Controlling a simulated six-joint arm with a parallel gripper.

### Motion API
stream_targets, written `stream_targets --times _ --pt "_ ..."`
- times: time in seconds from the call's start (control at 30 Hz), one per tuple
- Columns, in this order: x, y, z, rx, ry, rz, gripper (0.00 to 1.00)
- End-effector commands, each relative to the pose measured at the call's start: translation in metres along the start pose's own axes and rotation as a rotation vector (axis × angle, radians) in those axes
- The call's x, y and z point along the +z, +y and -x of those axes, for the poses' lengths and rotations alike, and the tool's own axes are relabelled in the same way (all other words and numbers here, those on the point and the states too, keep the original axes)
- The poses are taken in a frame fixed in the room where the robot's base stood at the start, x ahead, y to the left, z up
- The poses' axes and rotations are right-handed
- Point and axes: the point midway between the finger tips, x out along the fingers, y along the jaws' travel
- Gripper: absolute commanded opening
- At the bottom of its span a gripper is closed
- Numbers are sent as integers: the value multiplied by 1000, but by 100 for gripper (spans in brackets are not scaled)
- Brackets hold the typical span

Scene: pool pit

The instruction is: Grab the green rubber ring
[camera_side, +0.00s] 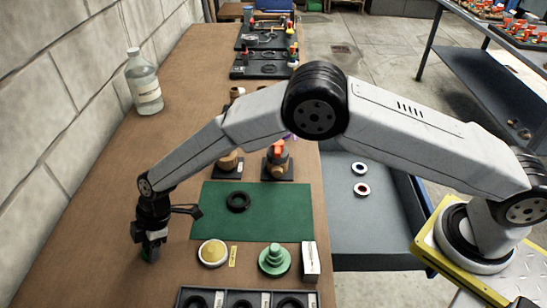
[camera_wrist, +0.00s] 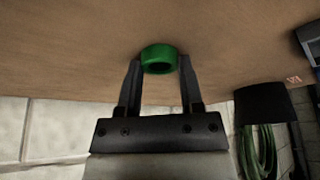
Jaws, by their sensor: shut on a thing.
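The green rubber ring (camera_wrist: 160,57) is between the two fingertips of my gripper (camera_wrist: 160,75) in the wrist view. The fingers touch it on both sides and are shut on it. In the side view my gripper (camera_side: 149,250) points down at the brown table (camera_side: 110,215), near its left edge. There the ring is mostly hidden by the fingers, with only a little green showing. I cannot tell whether the ring touches the table.
A green mat (camera_side: 270,225) with a black ring (camera_side: 238,201) lies right of my gripper. A yellow-topped round piece (camera_side: 212,253) and a green stepped piece (camera_side: 275,259) stand at its front edge. A clear bottle (camera_side: 144,82) stands by the wall.

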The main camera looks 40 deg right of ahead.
Motion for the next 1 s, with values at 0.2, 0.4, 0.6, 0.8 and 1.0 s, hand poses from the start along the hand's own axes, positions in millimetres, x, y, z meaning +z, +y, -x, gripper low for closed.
stream_targets --times 0.2,0.4,0.6,0.8,1.0 --pt "0 0 0 0 0 0 0" --pt "-2 0 4 1 0 0 0" --pt "-8 1 18 2 0 1 0" --pt "-11 -5 38 0 -2 -1 0" --pt "-9 -18 61 1 -1 0 0"
